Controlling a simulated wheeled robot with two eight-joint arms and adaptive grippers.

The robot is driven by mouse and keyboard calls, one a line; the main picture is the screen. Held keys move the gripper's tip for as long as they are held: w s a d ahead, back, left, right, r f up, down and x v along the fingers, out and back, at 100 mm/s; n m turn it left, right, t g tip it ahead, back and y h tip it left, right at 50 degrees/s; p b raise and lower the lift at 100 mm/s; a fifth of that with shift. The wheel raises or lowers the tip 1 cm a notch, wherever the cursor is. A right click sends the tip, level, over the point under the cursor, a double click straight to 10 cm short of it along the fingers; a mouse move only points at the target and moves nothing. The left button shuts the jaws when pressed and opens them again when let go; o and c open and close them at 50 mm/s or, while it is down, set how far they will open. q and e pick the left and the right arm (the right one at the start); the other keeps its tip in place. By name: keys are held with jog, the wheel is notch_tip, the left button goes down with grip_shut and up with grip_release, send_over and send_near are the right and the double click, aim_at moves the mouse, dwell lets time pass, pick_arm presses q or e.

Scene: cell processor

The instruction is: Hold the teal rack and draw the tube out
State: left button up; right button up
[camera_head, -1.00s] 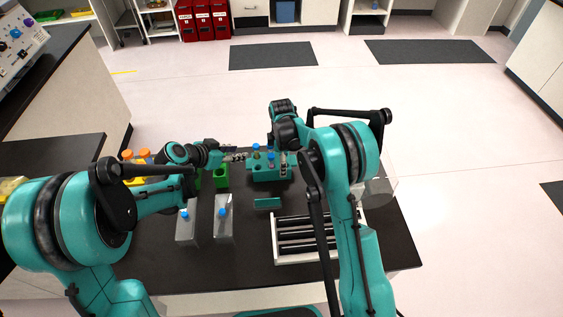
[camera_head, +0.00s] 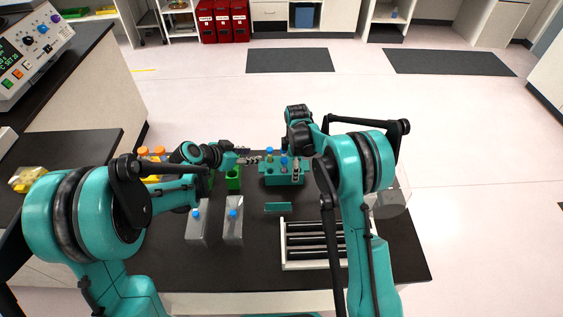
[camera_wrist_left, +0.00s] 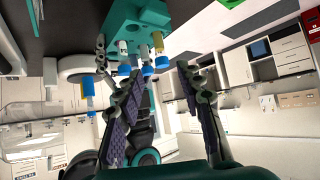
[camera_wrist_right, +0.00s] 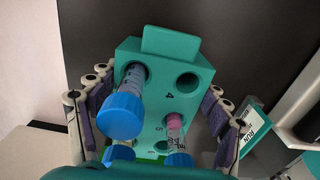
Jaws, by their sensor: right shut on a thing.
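The teal rack (camera_head: 282,181) stands on the dark bench, holding several blue-capped tubes. In the right wrist view the rack (camera_wrist_right: 190,55) shows numbered holes, one empty, a large blue-capped tube (camera_wrist_right: 120,112) and a pink-topped tube (camera_wrist_right: 174,124). My right gripper (camera_wrist_right: 162,118) has its fingers against both sides of the rack. My left gripper (camera_head: 256,160) is just left of the rack's top. In the left wrist view, its fingers (camera_wrist_left: 158,85) are apart and empty, with the rack (camera_wrist_left: 135,18) and blue caps (camera_wrist_left: 147,68) just beyond them. Which tube is meant cannot be told.
A green rack (camera_head: 233,178) stands left of the teal one. Two clear holders (camera_head: 197,233) with blue-capped tubes stand in front. A small teal block (camera_head: 278,208) and a white tray with black rollers (camera_head: 310,264) lie nearer. Orange-capped bottles (camera_head: 150,152) are at the left.

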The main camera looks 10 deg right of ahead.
aim_at(269, 149)
pick_arm(q)
jog(key=w+d+m+g+y, duration=0.1)
jog(key=w+d+m+g, duration=0.1)
jog(key=w+d+f+m+g+y, duration=0.1)
jog(key=w+d+m+g, duration=0.1)
jog(key=w+d+m, duration=0.1)
jog(key=shift+f+y, duration=0.15)
jog(key=shift+y, duration=0.25)
jog(key=d+r+m+g+y, duration=0.1)
jog(key=y, duration=0.1)
jog(key=w+d+r+m+g+y, duration=0.1)
jog(key=r+m+y, duration=0.1)
jog(key=shift+w+r+m+g, duration=0.15)
jog(key=shift+m+g, duration=0.15)
jog(key=shift+r+y, duration=0.25)
jog(key=shift+y, duration=0.25)
jog(key=shift+f, duration=4.4)
grip_shut()
